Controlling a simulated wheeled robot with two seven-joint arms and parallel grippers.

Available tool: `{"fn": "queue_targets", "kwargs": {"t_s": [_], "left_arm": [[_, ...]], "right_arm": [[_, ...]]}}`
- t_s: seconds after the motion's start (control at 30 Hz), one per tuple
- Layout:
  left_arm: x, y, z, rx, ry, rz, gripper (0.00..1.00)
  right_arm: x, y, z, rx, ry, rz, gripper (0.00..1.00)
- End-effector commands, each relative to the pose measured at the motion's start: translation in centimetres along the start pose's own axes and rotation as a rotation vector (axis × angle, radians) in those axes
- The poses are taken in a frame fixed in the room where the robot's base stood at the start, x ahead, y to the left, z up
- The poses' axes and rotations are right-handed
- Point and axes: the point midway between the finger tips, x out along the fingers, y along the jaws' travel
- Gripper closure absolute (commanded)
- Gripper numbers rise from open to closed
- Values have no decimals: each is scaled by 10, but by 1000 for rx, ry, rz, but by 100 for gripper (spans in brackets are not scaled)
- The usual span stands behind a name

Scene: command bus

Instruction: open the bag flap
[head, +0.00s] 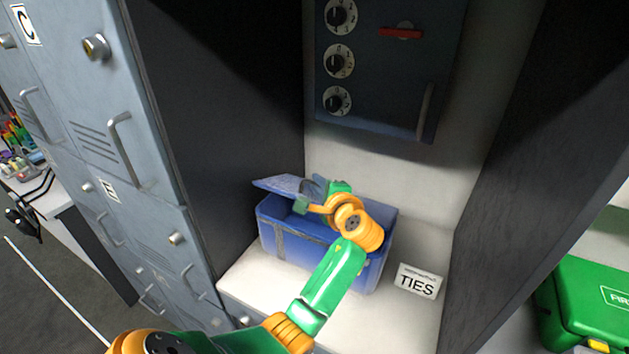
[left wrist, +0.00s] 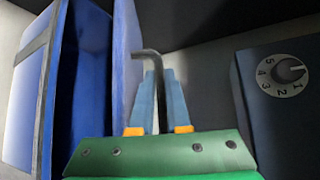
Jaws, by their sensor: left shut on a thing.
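The blue bag (head: 295,245) stands on the white shelf of the recess, and its blue flap (head: 278,186) is raised at a tilt. The bag's inside shows dark below the flap. My left gripper (head: 318,188) is at the flap's right end, above the bag. I cannot tell whether the tip touches the flap. The bag's body (left wrist: 28,90) stands at the left there. My right gripper is not in view.
A dark panel (head: 385,75) with several dials and a red handle hangs above the bag. Grey lockers (head: 150,150) stand at the left, a dark wall at the right. A "TIES" card (head: 418,282) is right of the bag. A green first-aid case (head: 590,300) is further right.

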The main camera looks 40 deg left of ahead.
Motion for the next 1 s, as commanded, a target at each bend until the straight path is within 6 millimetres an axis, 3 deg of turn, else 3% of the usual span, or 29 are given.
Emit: {"fn": "queue_targets", "kwargs": {"t_s": [0.03, 0.3, 0.9, 0.93, 0.97, 1.0], "left_arm": [[0, -9, 0, 17, 0, 19, 100], [6, -18, -6, 103, 2, 102, 100], [9, -22, -8, 134, 2, 134, 100], [9, -22, -8, 134, 2, 134, 80], [9, -22, -8, 134, 2, 134, 73], [9, -22, -8, 134, 2, 133, 73]], "right_arm": [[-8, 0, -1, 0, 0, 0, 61], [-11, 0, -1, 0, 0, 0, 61], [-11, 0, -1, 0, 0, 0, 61], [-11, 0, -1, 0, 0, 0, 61], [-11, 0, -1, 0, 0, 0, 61], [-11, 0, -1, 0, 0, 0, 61]]}}
